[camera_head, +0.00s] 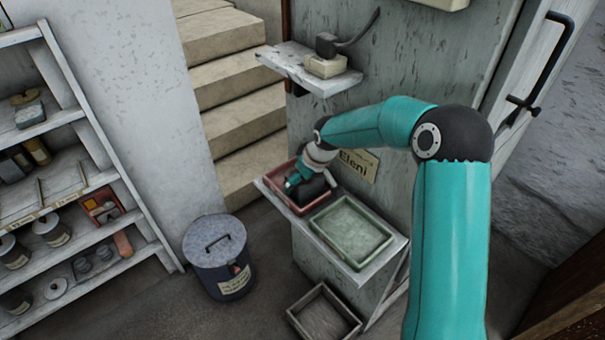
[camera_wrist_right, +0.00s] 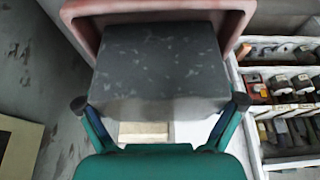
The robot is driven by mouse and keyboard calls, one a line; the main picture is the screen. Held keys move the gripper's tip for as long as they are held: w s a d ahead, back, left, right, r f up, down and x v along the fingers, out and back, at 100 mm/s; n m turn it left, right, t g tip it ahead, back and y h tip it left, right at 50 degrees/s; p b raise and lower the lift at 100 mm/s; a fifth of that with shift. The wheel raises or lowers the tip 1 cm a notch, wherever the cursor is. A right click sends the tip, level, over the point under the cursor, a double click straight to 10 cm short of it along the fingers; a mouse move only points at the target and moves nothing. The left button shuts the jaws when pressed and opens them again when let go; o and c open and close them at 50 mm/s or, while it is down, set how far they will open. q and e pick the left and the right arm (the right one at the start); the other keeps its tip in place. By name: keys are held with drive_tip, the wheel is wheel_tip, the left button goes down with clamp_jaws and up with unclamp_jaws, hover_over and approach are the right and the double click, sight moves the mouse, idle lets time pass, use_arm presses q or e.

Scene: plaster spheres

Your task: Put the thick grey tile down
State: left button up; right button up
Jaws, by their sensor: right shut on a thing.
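The thick grey tile (camera_wrist_right: 160,68) is a dark grey speckled slab that fills the middle of the right wrist view. My right gripper (camera_wrist_right: 160,102) is shut on it, with one fingertip at each side. In the head view the tile (camera_head: 313,190) shows dark at the red tray (camera_head: 276,188), below my right gripper (camera_head: 297,181). The red tray's rim (camera_wrist_right: 240,22) shows behind the tile in the wrist view. I cannot tell whether the tile touches the tray floor. My left gripper is not in view.
An empty green tray (camera_head: 352,232) stands beside the red one on the white wall shelf (camera_head: 378,262). A lidded bin (camera_head: 218,258) and a wooden crate (camera_head: 323,315) stand on the floor below.

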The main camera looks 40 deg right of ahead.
idle(0.3)
drive_tip(key=o, duration=1.5)
drive_tip(key=shift+f, duration=0.15)
drive_tip(key=shift+c, duration=0.2)
drive_tip(key=shift+s, duration=0.1)
drive_tip(key=b+v, duration=0.1)
drive_tip(key=v, duration=1.1)
